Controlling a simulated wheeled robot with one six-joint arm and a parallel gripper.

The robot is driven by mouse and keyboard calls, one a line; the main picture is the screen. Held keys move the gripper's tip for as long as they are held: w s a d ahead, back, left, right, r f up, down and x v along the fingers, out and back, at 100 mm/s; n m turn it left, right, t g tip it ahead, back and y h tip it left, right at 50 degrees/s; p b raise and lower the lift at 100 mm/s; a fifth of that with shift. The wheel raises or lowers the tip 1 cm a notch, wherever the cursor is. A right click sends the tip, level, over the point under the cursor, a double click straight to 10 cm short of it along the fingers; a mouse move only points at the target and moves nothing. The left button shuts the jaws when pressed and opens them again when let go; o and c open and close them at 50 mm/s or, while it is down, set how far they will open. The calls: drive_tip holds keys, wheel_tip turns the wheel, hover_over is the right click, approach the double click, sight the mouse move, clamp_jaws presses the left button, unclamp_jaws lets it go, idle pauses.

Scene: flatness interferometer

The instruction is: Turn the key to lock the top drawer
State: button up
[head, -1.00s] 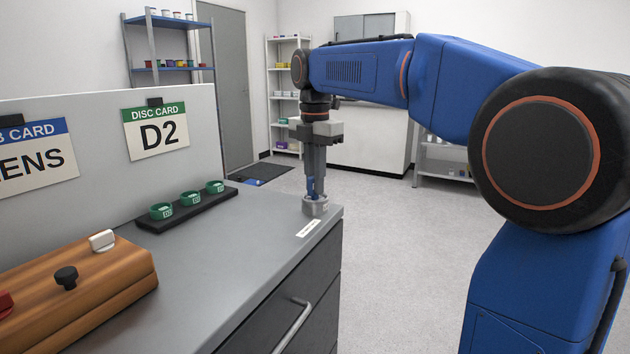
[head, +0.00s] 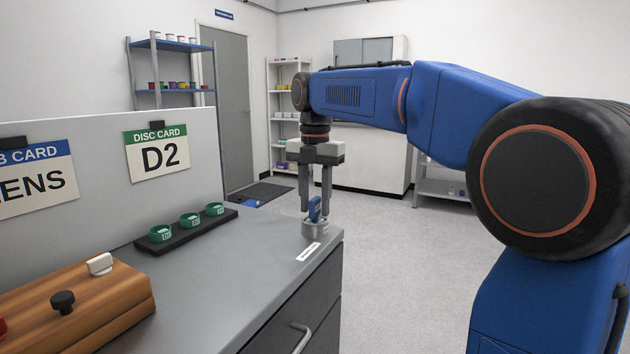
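My gripper (head: 316,206) points straight down over the lock. Its two fingers are spread, one on each side of the key's head, with gaps between them and the key. The upper part of the key shows between the fingers, and its lower end is hidden in the lock. The top drawer (head: 318,302) is in the dark cabinet front below, partly cut off by the picture's edge, with a metal handle (head: 301,336).
A small white label (head: 308,252) lies in front of the lock. A black rack (head: 172,240) with three green rings stands to the left. A wooden block (head: 110,300) with knobs is at the front left, below an upright panel (head: 205,150). Open floor lies right of the cabinet.

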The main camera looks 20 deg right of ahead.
wheel_tip(320, 180, up, 17)
idle(0.5)
drive_tip(key=s+d+f+m+t, duration=0.1)
drive_tip(key=s+d+f+m, duration=0.1)
drive_tip(key=s+f+m, duration=0.7)
drive_tip(key=s+d+f+m+t, duration=0.2)
drive_tip(key=s+f+m, duration=0.7)
drive_tip(key=f, duration=0.8)
drive_tip(key=s+d+f+m+t, duration=0.1)
drive_tip(key=s+d+f+m, duration=0.2)
drive_tip(key=s+f+m, duration=0.6)
drive_tip(key=s+f, duration=0.3)
drive_tip(key=f, duration=0.1)
drive_tip(key=shift+t, duration=0.4)
drive_tip(key=shift+f, duration=0.1)
